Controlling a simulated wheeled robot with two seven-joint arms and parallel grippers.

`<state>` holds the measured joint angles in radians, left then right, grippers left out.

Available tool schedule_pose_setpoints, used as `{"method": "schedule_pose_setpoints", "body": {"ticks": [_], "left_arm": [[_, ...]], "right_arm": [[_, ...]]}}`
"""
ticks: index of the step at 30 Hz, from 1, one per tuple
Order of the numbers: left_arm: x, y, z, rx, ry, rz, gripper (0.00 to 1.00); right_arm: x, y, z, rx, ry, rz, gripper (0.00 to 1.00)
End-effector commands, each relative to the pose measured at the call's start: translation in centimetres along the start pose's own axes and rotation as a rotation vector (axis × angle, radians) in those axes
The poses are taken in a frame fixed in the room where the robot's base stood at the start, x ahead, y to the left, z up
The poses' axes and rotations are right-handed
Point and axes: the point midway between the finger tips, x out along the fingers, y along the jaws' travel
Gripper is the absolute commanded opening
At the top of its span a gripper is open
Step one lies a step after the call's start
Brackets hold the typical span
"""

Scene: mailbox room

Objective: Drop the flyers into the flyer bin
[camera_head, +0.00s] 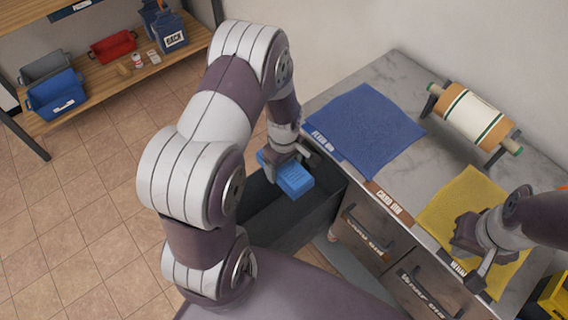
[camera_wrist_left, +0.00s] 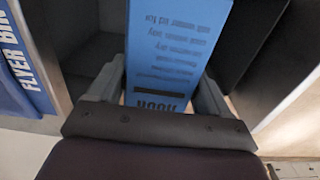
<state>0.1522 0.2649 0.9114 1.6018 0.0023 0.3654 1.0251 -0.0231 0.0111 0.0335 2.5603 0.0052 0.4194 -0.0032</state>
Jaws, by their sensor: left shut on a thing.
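My left gripper (camera_head: 288,160) is shut on a blue flyer (camera_head: 294,180) and holds it over the open dark drawer of the flyer bin (camera_head: 262,234). In the left wrist view the flyer (camera_wrist_left: 170,50) shows printed text and sits between the two fingers (camera_wrist_left: 155,100). The drawer's grey inside (camera_wrist_left: 80,85) shows beside it. The label FLYER BIN (camera_head: 322,141) is on the counter edge above the drawer. My right gripper (camera_head: 470,262) is over the yellow mat; its fingers are too unclear to tell open from shut.
The marble counter (camera_head: 395,75) carries a blue mat (camera_head: 365,128), a yellow mat (camera_head: 460,205) and a paper roll on a stand (camera_head: 472,120). Two closed drawers (camera_head: 372,232) are beside the open one. A wooden shelf (camera_head: 110,85) with bins stands at the upper left.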

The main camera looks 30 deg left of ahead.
Motion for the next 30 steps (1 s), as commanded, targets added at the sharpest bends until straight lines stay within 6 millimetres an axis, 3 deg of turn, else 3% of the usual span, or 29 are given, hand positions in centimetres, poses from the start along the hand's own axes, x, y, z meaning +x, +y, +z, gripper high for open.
{"method": "schedule_pose_setpoints", "body": {"ticks": [7, 8, 9, 10, 17, 20, 30], "left_arm": [[0.2, 0.1, 0.0, 0.001, 0.001, 0.002, 0.24], [0.2, 0.1, 0.0, 0.001, 0.001, 0.002, 0.82], [0.2, 0.1, 0.0, 0.001, 0.001, 0.002, 0.95], [0.2, 0.1, 0.0, 0.001, 0.001, 0.002, 1.0], [0.1, 0.0, 0.0, 0.001, 0.001, 0.001, 1.0], [-1.0, 0.1, -0.1, 0.001, 0.002, 0.004, 1.0], [-9.6, 0.1, -0.1, 0.001, 0.003, 0.005, 1.0]], "right_arm": [[0.2, 0.0, 0.0, 0.0, 0.001, 0.0, 0.0], [0.2, 0.0, 0.0, 0.0, 0.001, 0.0, 0.0], [0.2, 0.0, 0.0, 0.0, 0.001, 0.0, 0.0], [0.2, 0.0, 0.0, 0.0, 0.001, 0.0, 0.0], [0.2, 0.0, 0.0, 0.0, 0.001, 0.0, 0.0], [0.2, 0.0, 0.0, 0.0, 0.001, 0.0, 0.0], [0.4, 0.0, 0.0, 0.0, 0.001, 0.0, 0.0]]}}
